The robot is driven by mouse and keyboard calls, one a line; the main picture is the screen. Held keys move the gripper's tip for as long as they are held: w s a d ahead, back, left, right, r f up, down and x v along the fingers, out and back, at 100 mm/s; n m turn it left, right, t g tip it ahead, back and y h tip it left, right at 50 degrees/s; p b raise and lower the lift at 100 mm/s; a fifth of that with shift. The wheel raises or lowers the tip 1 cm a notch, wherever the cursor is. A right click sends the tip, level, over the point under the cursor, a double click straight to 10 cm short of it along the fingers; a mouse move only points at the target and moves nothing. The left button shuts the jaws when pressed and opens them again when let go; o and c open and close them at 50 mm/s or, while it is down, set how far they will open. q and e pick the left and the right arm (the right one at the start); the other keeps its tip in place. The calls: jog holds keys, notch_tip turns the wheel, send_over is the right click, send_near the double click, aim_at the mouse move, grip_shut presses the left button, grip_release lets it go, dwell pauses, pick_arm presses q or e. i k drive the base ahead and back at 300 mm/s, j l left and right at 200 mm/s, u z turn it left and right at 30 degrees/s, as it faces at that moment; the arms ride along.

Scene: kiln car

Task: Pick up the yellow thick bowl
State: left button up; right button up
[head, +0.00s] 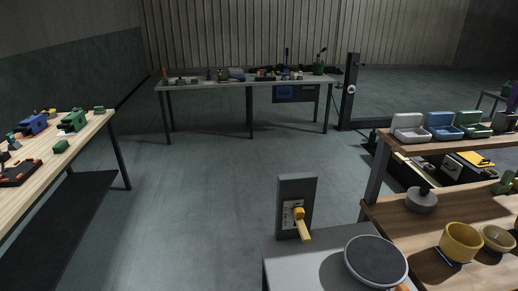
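A deep yellow bowl (461,242) with thick walls stands upright on the lower wooden shelf (408,228) at the lower right of the head view. It rests on a small dark base. A shallower, paler yellow bowl (497,238) stands close to its right, on another dark base. I cannot tell for certain which one the task names; the deeper one looks thicker. Neither of my grippers shows in this view.
A grey stand with a round dark disc (376,261) and an upright panel with a yellow lever (302,222) are left of the shelf. Workbenches stand left (85,133) and far back (220,84). The middle floor is clear.

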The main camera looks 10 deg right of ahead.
aim_at(459, 243)
jog(key=z, duration=1.7)
jog(key=i+l, duration=0.2)
jog(key=i+l+u, duration=0.1)
jog(key=l, duration=0.3)
jog(key=i+l, duration=0.25)
jog(key=l+u, duration=0.05)
